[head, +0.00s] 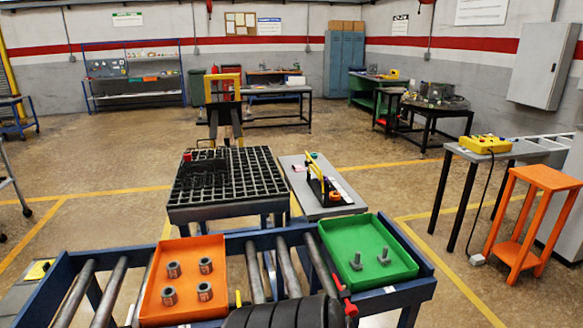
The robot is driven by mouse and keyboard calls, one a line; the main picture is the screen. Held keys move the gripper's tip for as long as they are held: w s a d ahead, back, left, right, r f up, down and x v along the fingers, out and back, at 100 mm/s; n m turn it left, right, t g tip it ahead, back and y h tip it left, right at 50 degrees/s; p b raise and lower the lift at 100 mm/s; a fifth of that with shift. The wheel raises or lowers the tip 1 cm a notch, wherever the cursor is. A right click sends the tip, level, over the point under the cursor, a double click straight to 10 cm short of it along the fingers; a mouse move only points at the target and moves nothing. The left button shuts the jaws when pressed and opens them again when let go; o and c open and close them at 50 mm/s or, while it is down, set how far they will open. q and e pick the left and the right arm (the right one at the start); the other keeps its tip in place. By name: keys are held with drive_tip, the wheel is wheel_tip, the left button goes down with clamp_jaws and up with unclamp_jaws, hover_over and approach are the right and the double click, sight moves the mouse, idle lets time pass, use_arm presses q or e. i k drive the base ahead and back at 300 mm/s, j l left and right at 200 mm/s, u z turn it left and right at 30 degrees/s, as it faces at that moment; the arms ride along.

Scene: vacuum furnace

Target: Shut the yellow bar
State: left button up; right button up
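A yellow bar (317,165) stands tilted up on a small dark fixture with yellow parts, on a grey-topped table (296,178) right of the black grid. Its upper end points up and to the left, clear of the fixture's far right end. A larger yellow arch-shaped frame (222,77) stands upright behind the grid, on dark posts. I cannot tell from this view alone which of the two is the task's bar.
A black grid tray (258,188) on a stand fills the middle. In front, a blue roller conveyor (409,285) carries an orange tray (187,247) with several metal parts and a green tray (390,235) with two bolts. A yellow control box (484,144) sits on a table at right.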

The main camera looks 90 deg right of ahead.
sight(308, 163)
drive_tip(key=z, duration=2.95)
drive_tip(key=i+l, duration=0.15)
drive_tip(key=l, duration=0.25)
drive_tip(key=i+l, duration=0.15)
drive_tip(key=l, duration=0.3)
drive_tip(key=i+l+u, duration=0.1)
drive_tip(key=l, duration=0.3)
drive_tip(key=i+l, duration=0.2)
drive_tip(key=l, duration=0.25)
drive_tip(key=i+l, duration=0.15)
drive_tip(key=l, duration=0.25)
drive_tip(key=i+l+u, duration=0.1)
drive_tip(key=l, duration=0.35)
drive_tip(key=i+l, duration=0.15)
drive_tip(key=l, duration=0.3)
drive_tip(key=i+l, duration=0.15)
drive_tip(key=l, duration=0.3)
